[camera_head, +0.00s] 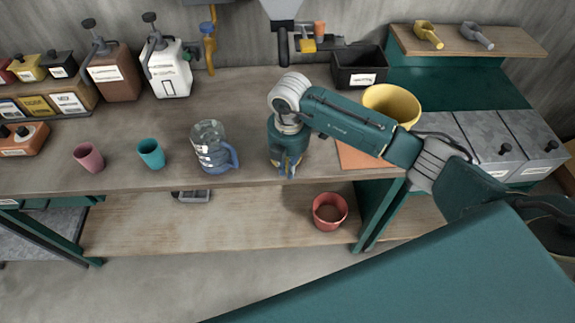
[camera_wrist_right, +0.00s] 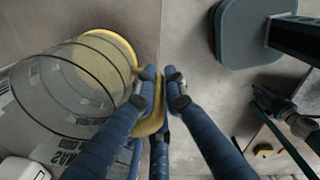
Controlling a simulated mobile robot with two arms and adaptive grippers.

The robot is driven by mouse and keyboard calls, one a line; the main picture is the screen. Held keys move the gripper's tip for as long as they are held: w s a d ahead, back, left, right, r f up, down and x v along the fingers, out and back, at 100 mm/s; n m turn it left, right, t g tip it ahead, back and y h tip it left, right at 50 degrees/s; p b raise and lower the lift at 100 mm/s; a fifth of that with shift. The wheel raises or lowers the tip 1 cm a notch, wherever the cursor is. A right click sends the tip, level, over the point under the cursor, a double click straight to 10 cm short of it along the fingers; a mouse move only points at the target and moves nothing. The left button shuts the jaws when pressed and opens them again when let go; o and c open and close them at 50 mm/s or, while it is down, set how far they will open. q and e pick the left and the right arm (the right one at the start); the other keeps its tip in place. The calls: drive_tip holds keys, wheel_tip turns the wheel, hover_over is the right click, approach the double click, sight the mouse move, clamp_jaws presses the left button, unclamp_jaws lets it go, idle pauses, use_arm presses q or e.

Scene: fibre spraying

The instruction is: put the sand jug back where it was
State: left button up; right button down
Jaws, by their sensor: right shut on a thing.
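My right gripper (camera_head: 288,168) points down over the front of the workbench. In the right wrist view its blue fingers (camera_wrist_right: 164,92) are shut on the yellow handle (camera_wrist_right: 150,122) of the sand jug. The jug's clear round body (camera_wrist_right: 68,88), with yellow at one end and a printed label, lies left of the fingers. In the head view my gripper and arm hide most of it; whether it touches the bench cannot be told. A clear jug with a blue handle (camera_head: 213,148) stands left of the gripper. My left gripper seems to show small and dark (camera_wrist_right: 270,102) in the wrist view.
A pink cup (camera_head: 89,157) and a teal cup (camera_head: 151,153) stand on the bench (camera_head: 250,95) at left. A yellow bucket (camera_head: 392,102) stands on an orange mat at right. A black bin (camera_head: 358,70) is behind. A red pot (camera_head: 329,211) sits on the lower shelf.

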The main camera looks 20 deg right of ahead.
drive_tip(key=shift+f, duration=0.2)
drive_tip(key=c, duration=1.8)
unclamp_jaws()
drive_tip(key=shift+r, duration=0.25)
drive_tip(key=shift+r+b, duration=0.25)
drive_tip(key=shift+b, duration=0.05)
drive_tip(key=r+b, duration=0.2)
drive_tip(key=r, duration=0.3)
drive_tip(key=r+b, duration=0.1)
drive_tip(key=r, duration=0.4)
drive_tip(key=shift+s+r+b, duration=0.2)
drive_tip(key=shift+r+b, duration=0.1)
drive_tip(key=shift+b, duration=0.05)
drive_tip(key=shift+r, duration=0.4)
